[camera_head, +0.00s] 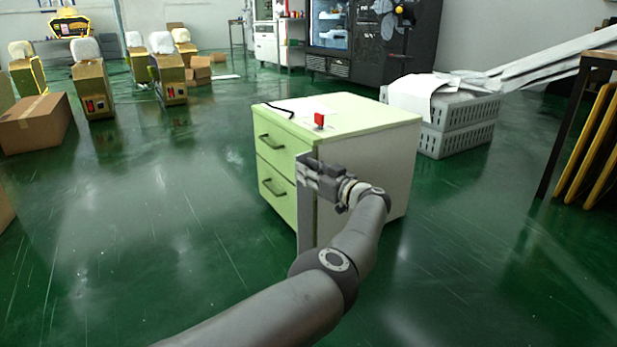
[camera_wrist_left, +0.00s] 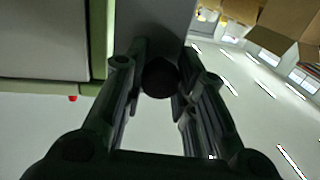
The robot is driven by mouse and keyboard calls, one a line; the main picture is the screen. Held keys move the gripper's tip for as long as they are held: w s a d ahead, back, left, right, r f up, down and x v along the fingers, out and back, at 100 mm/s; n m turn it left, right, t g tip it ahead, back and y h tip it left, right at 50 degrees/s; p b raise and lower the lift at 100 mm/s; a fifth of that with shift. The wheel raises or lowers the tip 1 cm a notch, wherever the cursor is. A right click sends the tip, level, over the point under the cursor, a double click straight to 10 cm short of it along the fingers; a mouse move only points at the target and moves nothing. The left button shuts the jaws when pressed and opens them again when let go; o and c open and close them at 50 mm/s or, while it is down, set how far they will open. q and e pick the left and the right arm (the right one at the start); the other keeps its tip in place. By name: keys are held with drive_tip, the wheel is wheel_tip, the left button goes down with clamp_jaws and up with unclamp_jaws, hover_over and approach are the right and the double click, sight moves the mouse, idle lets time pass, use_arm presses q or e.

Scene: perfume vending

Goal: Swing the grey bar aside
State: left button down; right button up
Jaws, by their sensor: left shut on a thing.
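A green drawer cabinet (camera_head: 277,135) with a pale side stands in the middle of the head view. The grey bar (camera_head: 306,215) is a flat upright strip at its near front corner. My left gripper (camera_head: 308,168) is at the upper part of the bar and is shut on it. In the left wrist view the bar (camera_wrist_left: 155,22) runs up from between the fingers of my left gripper (camera_wrist_left: 160,75). A dark round part (camera_wrist_left: 160,80) sits between these fingers; its join to the bar is hard to see. My right gripper is not in view.
A red button (camera_head: 319,119) and a dark cable lie on the cabinet top. Grey crates (camera_head: 455,125) stand behind right, and a table (camera_head: 570,120) is at the far right. A cardboard box (camera_head: 35,122) is at left. The green floor left of the cabinet is clear.

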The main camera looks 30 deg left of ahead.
use_arm(q)
drive_tip(key=shift+r, duration=0.3)
drive_tip(key=c, duration=1.3)
unclamp_jaws()
drive_tip(key=shift+a, duration=0.1)
drive_tip(key=shift+o, duration=0.7)
drive_tip(key=shift+f, duration=0.15)
wheel_tip(320, 180, up, 10)
drive_tip(key=shift+r, duration=0.1)
